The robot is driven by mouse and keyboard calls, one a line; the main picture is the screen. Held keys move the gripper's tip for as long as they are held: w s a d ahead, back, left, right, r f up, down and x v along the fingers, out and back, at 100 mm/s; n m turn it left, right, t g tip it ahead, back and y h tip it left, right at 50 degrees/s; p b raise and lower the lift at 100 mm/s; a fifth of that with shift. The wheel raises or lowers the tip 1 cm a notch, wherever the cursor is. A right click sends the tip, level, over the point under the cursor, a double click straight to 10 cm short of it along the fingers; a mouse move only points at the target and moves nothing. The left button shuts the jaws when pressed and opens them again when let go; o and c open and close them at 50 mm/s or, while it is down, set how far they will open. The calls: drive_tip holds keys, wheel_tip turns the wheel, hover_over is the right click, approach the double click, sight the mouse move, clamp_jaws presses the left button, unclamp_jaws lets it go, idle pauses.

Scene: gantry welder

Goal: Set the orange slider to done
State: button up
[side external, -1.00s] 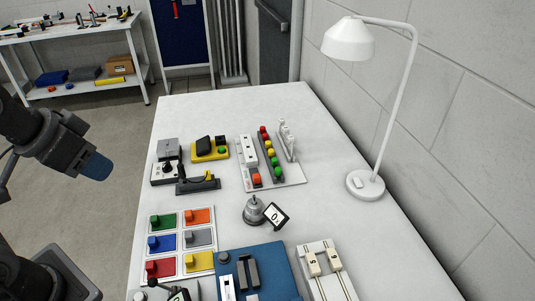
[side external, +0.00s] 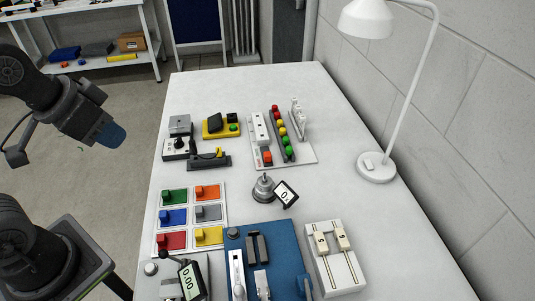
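The orange slider (side external: 207,191) is a small orange plate with a raised knob at its left side. It is at the top right of a white panel of several coloured sliders (side external: 190,217) on the near left of the table. Any marking for done is too small to read. My gripper (side external: 112,138) has a blue end and hangs in the air left of the table, well apart from the slider. Its fingers cannot be made out.
Green (side external: 173,196), grey (side external: 208,213) and blue (side external: 172,217) sliders sit close around the orange one. A blue fixture (side external: 275,245) and a grey knob with a display (side external: 264,188) stand to the right. A white lamp (side external: 377,167) is at the right edge.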

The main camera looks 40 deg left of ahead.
drive_tip(key=w+m, duration=0.2)
drive_tip(key=w+d+m, duration=0.1)
drive_tip(key=w+m, duration=0.1)
drive_tip(key=w, duration=0.1)
drive_tip(key=w+r+m+g, duration=0.1)
drive_tip(key=w+m, duration=0.1)
drive_tip(key=shift+w+d+m+y, duration=0.2)
drive_tip(key=shift+d+m+y, duration=0.1)
clamp_jaws()
drive_tip(key=w+d+f+m+y, duration=0.1)
drive_tip(key=w+d+f+m, duration=0.5)
drive_tip(key=w+m, duration=0.3)
drive_tip(key=w+d+f+m+g+y, duration=0.1)
drive_tip(key=w+d+f+m, duration=0.5)
drive_tip(key=w+f+m, duration=0.2)
drive_tip(key=shift+w+f+m+y, duration=0.3)
drive_tip(key=shift+w+m, duration=0.9)
drive_tip(key=shift+m, duration=0.2)
drive_tip(key=shift+d, duration=0.1)
